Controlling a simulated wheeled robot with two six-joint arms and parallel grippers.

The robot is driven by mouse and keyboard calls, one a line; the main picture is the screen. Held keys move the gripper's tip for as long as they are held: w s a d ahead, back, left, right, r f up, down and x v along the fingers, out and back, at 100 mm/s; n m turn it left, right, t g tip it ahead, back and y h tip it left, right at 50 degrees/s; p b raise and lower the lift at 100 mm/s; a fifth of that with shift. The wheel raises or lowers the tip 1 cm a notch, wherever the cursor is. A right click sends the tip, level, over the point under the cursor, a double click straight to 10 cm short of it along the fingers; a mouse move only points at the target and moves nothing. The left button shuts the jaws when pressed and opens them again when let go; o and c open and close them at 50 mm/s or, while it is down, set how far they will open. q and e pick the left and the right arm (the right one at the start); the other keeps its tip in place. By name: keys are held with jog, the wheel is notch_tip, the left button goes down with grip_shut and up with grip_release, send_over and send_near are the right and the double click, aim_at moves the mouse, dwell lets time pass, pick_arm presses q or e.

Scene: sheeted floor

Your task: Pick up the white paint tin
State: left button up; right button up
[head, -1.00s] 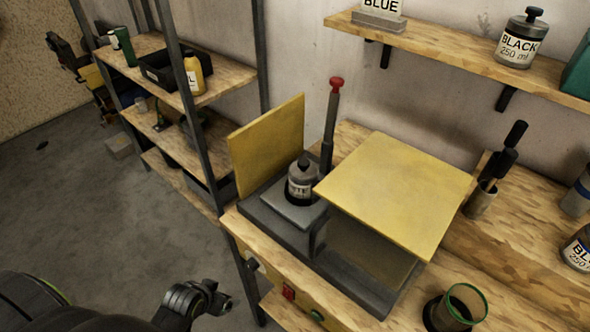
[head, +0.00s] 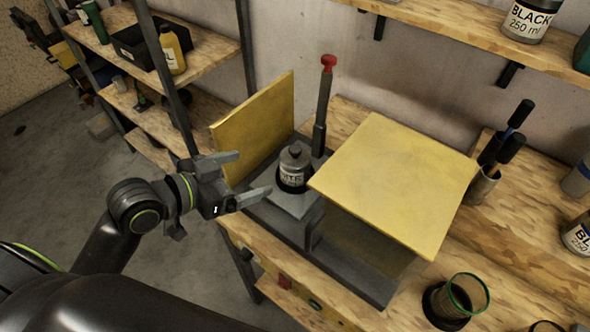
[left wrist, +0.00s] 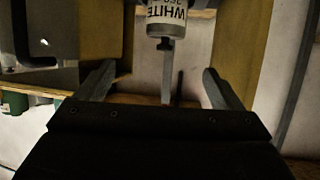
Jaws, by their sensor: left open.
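The white paint tin (head: 293,167) stands upright in a dark round holder on a grey machine between two yellow panels. In the left wrist view the tin (left wrist: 167,20) shows its "WHITE" label at the top, upside down, ahead of the fingers and roughly midway between them. My left gripper (head: 254,178) is open and empty, just left of the tin, with its fingers pointing at it. The open fingers also show in the left wrist view (left wrist: 158,85). The right gripper is out of view.
An upright yellow panel (head: 255,122) is behind the tin and a flat yellow panel (head: 395,180) is to its right. A red-topped post (head: 322,105) rises close beside the tin. A green-rimmed glass (head: 463,297) stands at the front right.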

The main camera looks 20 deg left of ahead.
aim_at(292, 158)
pick_arm(q)
jog(key=b+x, duration=0.1)
jog(key=x, duration=0.9)
jog(key=shift+w+d+f+b, duration=0.15)
jog(key=shift+w+b, duration=0.15)
jog(key=shift+w+d+f, duration=0.25)
jog(key=shift+w, duration=0.2)
jog(key=shift+w+d+f, duration=0.1)
jog(key=shift+w+f, duration=0.05)
jog(key=shift+w, duration=0.25)
jog(key=shift+a+p+x, duration=0.1)
jog(key=shift+p+x, duration=0.35)
jog(key=shift+x, duration=0.65)
jog(key=shift+a+p+x, duration=0.15)
jog(key=shift+p+x, duration=0.25)
jog(key=shift+x, duration=0.65)
jog(key=shift+f, duration=0.15)
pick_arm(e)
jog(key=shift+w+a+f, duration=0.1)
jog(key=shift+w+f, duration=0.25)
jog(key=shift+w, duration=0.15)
pick_arm(q)
jog(key=shift+c, duration=0.2)
